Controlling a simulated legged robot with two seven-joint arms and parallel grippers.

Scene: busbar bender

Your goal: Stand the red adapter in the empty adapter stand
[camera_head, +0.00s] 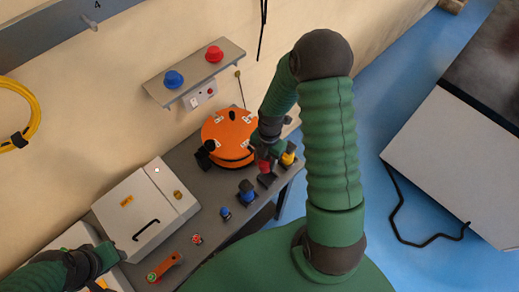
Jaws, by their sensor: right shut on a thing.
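My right gripper (264,148) is at the right part of the grey bench, beside the orange round turret. It is shut on the red adapter (263,164), which shows as a small red patch below the jaws, partly hidden by them. Just under it is a dark square stand (267,180), between the blue adapter's stand (247,192) and the yellow adapter's stand (288,158). I cannot tell whether the red adapter touches the stand. My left gripper (107,256) is at the lower left, by the white box; its jaws are not clear.
The orange turret (230,133) stands close left of the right gripper. A wall shelf (194,71) holds a red and a blue piece. A white box (146,212) and an orange-handled tool (164,267) are on the bench (213,222). Blue floor lies right of it.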

